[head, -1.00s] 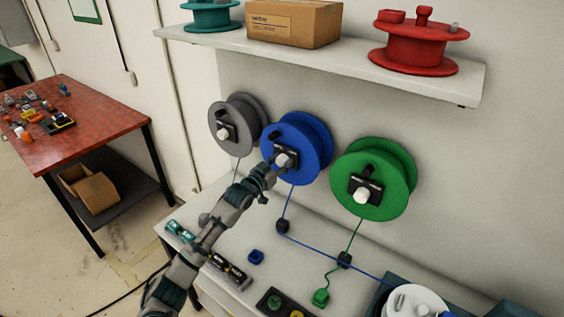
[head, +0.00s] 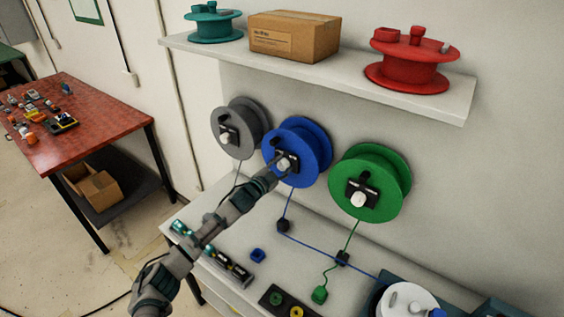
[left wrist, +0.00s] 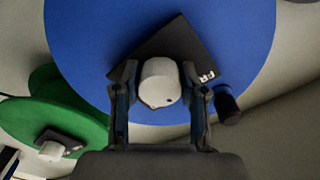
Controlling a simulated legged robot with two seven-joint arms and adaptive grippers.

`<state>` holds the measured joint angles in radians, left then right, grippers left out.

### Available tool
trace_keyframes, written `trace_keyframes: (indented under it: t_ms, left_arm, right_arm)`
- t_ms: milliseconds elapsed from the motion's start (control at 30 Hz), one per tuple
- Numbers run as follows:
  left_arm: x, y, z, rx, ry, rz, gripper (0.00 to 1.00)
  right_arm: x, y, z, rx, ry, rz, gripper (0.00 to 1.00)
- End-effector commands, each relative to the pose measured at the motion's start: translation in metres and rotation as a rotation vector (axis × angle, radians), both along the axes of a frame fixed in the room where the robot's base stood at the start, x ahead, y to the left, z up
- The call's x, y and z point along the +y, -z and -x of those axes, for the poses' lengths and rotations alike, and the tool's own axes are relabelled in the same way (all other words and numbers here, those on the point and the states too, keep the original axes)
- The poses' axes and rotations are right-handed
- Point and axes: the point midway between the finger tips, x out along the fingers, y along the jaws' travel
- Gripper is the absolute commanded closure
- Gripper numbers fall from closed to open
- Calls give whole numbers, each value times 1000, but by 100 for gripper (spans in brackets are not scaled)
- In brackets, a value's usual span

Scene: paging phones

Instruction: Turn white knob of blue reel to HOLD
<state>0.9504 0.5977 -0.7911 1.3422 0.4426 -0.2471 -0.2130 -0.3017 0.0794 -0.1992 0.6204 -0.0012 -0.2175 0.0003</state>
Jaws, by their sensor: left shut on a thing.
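The blue reel (head: 315,150) hangs on the wall between a grey reel and a green reel. Its white knob (head: 284,164) sits at its centre on a black plate, and it also shows in the left wrist view (left wrist: 160,84). My left gripper (head: 279,168) is at the knob; in the left wrist view its two fingers (left wrist: 160,76) are shut on the knob's sides. The black plate (left wrist: 180,42) is tilted there, with the white letters "FR" visible and other lettering hidden. A black crank handle (left wrist: 228,105) is right of the fingers. My right gripper is out of view.
The green reel (head: 385,185) is close on the right and the grey reel (head: 252,122) close on the left. A shelf (head: 350,85) with a box (head: 294,38) and reels is above. A white bench (head: 235,210) with cords and small parts is below.

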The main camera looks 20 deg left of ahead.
Motion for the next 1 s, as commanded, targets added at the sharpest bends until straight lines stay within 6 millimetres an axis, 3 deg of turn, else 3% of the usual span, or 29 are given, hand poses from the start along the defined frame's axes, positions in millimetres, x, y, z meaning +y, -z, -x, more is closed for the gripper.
trace_keyframes:
  t_ms: [500,1000]
  left_arm:
    - [0,-3,0,-167,-1,-457,93]
    - [0,1,0,-272,0,-752,93]
  right_arm:
    - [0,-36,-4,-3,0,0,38]
    - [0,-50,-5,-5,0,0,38]
